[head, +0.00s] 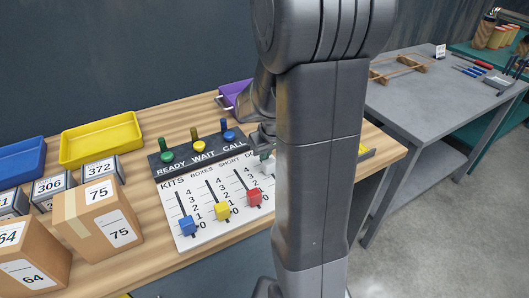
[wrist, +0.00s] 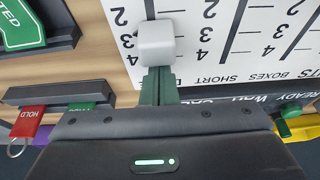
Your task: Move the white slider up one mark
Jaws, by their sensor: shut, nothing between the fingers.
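The white slider (wrist: 156,42) is a pale block on the rightmost scale of the slider panel (head: 190,238). In the wrist view, which shows the panel upside down, it is beside the 3 mark. In the head view the white slider (head: 269,165) is partly hidden by my arm. My gripper (wrist: 157,72) is shut and empty, with its green fingertips right at the slider's edge on the 4 side. I cannot tell whether they touch it. My gripper also shows in the head view (head: 264,154), over the panel's top right.
Blue (head: 187,226), yellow (head: 222,211) and red (head: 254,198) sliders stand low on the other scales. A dark strip with green, yellow and blue knobs (head: 228,135) lies behind the panel. Boxes (head: 98,218) and a yellow tray (head: 102,140) are to the left.

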